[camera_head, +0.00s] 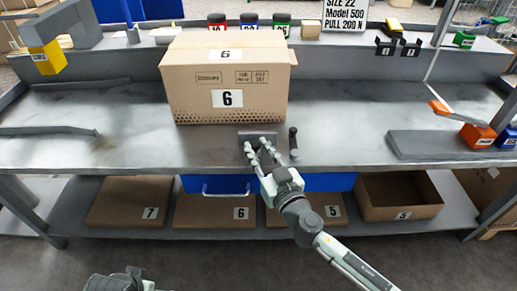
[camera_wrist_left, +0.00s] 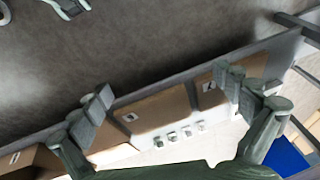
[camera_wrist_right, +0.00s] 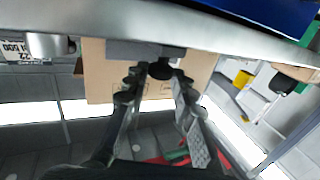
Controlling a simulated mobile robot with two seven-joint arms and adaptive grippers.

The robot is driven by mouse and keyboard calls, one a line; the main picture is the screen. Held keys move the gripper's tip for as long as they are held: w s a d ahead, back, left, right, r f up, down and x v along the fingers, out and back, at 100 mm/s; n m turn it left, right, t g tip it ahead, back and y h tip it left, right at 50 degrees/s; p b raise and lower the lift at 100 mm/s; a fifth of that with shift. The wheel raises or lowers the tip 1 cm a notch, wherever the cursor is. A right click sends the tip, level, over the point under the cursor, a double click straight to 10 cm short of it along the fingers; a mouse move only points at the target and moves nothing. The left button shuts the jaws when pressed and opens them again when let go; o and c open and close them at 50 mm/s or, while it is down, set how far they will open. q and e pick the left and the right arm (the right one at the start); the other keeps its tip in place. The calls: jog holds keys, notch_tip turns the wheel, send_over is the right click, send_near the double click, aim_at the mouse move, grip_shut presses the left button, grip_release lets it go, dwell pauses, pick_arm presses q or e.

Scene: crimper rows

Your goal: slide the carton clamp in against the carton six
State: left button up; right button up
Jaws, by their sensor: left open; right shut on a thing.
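Carton six (camera_head: 180,88) is a brown box with "6" labels, standing upright on the grey bench. The carton clamp (camera_head: 272,136) is a small grey block on the bench in front of the carton's lower right part. A narrow strip of bench seems to show between them. My right gripper (camera_head: 259,150) is shut on the clamp's dark knob. In the right wrist view the knob (camera_wrist_right: 160,70) is between the fingers, below the grey block (camera_wrist_right: 130,49), with the carton (camera_wrist_right: 98,80) behind. My left gripper (camera_wrist_left: 165,95) is open and empty, low in front of the bench.
Cartons, one also labelled 6 (camera_head: 213,209), lie on the lower shelf.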

aim_at(261, 134)
jog(key=shift+w, duration=0.1)
grip_shut()
jog(key=w+b, duration=0.2)
jog(key=w, duration=0.5)
jog(key=shift+w, duration=0.2)
pick_arm(q)
jog(key=v, duration=0.4)
jog(key=shift+w+a+r, duration=0.15)
jog(key=shift+a+r, duration=0.1)
jog(key=shift+a, duration=0.1)
pick_arm(e)
jog(key=o, duration=1)
grip_release()
jog(key=shift+c, duration=0.2)
jog(key=shift+s, duration=0.1)
jog(key=v, duration=1.1)
jog(key=shift+s+d, duration=0.2)
jog(key=shift+s, duration=0.15)
jog(key=shift+c, duration=0.2)
